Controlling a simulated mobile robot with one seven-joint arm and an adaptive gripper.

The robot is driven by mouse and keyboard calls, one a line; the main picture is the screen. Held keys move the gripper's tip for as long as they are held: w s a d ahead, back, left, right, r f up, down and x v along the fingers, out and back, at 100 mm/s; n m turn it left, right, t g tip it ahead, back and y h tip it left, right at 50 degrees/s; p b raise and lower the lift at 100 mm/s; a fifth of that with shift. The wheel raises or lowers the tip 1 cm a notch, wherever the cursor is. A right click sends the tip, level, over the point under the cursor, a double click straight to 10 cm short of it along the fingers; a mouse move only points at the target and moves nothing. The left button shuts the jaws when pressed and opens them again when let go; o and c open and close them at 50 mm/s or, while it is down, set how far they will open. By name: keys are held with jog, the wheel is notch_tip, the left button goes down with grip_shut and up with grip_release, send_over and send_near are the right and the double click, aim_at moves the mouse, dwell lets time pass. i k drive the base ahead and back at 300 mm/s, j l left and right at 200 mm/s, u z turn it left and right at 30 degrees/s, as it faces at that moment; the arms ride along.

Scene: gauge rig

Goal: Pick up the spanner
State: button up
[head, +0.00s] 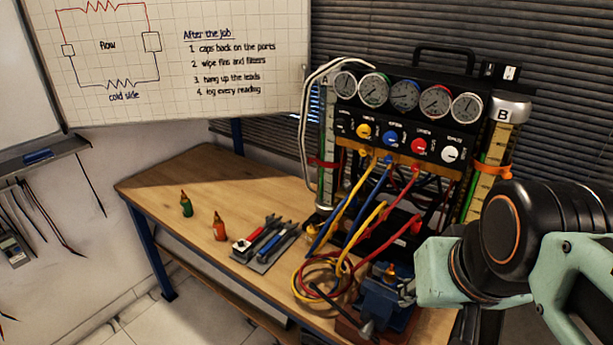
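A grey tool tray (262,266) lies on the wooden bench, left of the hose coil. Several slim hand tools (268,240) lie on it side by side, with red, blue and dark metal parts. A spanner may be among them, but they are too small to tell it apart. Part of my arm fills the right side of the head view. The fingers of my gripper do not show, so I cannot see whether it holds anything.
Green (186,207) and orange (220,230) bottles stand left of the tray. Coiled hoses (325,277) and a blue vise (385,302) are to its right. The gauge rig (405,95) stands behind, with cylinders beside it. The bench's left end (160,180) is clear.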

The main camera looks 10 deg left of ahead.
aim_at(289, 227)
jog(key=i+j, duration=0.2)
jog(key=j, duration=0.15)
jog(key=i+j+z, duration=0.15)
jog(key=j, duration=0.2)
jog(key=i+j, duration=0.2)
jog(key=j, duration=0.15)
jog(key=i+j+z, duration=0.1)
jog(key=j, duration=0.3)
jog(key=i, duration=0.05)
